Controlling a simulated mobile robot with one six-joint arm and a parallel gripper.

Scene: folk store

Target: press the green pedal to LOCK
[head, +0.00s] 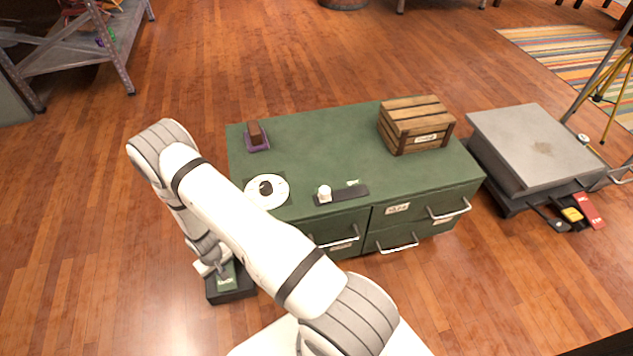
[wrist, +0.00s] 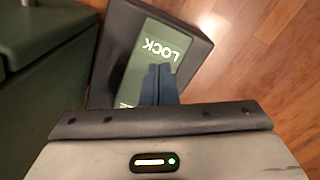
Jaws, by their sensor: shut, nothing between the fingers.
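The green pedal (head: 227,276) sits in a dark base on the floor, at the left front of the green cabinet. In the wrist view the pedal (wrist: 172,45) carries the word LOCK at its far end, and other lettering near my gripper is mostly hidden. My gripper (wrist: 159,68) is shut and empty, with its fingertips over the middle of the pedal, beside the LOCK lettering. I cannot tell whether the fingertips touch the pedal. In the head view my gripper (head: 221,268) points down at the pedal and is partly hidden by my arm.
The green cabinet (head: 310,150) stands close beside the pedal, carrying a wooden crate (head: 415,125), a white round dial (head: 267,191) and a dark slider plate (head: 345,195). A grey platform (head: 535,145) with red and yellow pedals stands at right. Wooden floor is clear at left.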

